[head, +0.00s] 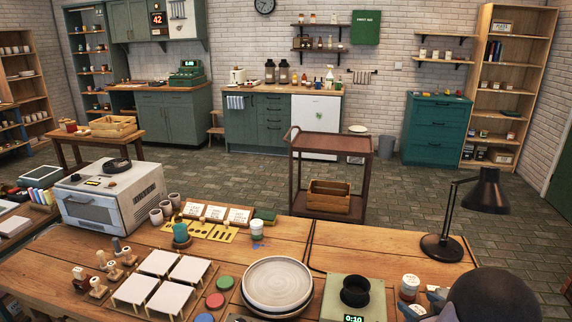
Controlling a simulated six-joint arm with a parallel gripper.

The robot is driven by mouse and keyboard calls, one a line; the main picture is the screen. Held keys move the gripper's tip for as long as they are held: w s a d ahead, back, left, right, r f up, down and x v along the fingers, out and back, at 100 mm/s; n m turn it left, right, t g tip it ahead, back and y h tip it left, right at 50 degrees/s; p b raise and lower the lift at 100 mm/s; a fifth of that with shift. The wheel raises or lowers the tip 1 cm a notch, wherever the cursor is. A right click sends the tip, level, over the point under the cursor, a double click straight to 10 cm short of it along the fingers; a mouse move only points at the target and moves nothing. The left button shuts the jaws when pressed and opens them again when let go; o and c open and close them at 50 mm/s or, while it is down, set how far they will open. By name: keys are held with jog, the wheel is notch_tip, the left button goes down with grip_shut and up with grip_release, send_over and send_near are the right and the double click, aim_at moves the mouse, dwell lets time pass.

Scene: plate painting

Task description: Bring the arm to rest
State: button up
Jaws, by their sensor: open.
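My arm shows only in the bottom right corner, as a large dark rounded part close to the camera. My gripper (422,303) is just left of it, with blue-grey finger parts spread apart. It is open and I see nothing between the fingers. It is low at the front of the wooden table (345,245), near a white jar with a reddish lid (409,287). Much of the gripper is cut off or hidden by the dark part.
White tiles (158,262), stamps (98,287) and a kiln-like oven (110,195) are farther left.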

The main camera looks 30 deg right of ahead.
jog(key=w+a+r+g+p, duration=0.1)
jog(key=w+a+r+g, duration=0.2)
jog(key=w+a, duration=0.6)
jog(key=w+a+n+g+p, duration=0.1)
jog(key=w+a, duration=0.1)
jog(key=a, duration=0.3)
jog(key=w+a+g+p, duration=0.1)
jog(key=w+a, duration=0.2)
jog(key=a, duration=0.1)
jog(key=s+a+n+g+y+p, duration=0.15)
jog(key=s+a, duration=0.25)
jog(key=a, duration=0.6)
jog(key=s+a+g+y, duration=0.2)
jog(key=s+a, duration=0.3)
jog(key=a, duration=0.4)
jog(key=s+a+n+g+y, duration=0.15)
jog(key=s+a, duration=0.25)
jog(key=a, duration=0.6)
notch_tip(320, 180, down, 42)
jog(key=b, duration=4.2)
jog(key=shift+g+b, duration=0.3)
jog(key=shift+b, duration=0.05)
jog(key=shift+w+r, duration=0.1)
